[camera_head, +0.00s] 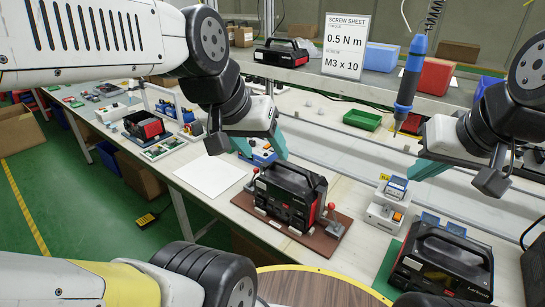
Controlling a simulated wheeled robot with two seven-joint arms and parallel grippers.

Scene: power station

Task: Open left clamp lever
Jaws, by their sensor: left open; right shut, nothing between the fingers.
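A black and red power station (290,192) sits on a brown fixture board (322,238) on the bench. The left clamp lever (256,172) shows a small red tip at the power station's left edge; its angle is hard to tell. The right clamp lever (331,208) has a red knob and stands upright at the right side. My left gripper (262,150), with teal fingers, is open above and behind the left clamp lever, apart from it. My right gripper (422,170), also teal, is shut and empty, to the right of the fixture above the bench.
A white sheet (209,176) lies left of the fixture. A small white device (387,208) and another power station (443,262) stand to the right. A blue screwdriver (409,80) hangs above. A shelf with a screw sheet sign (346,46) runs behind.

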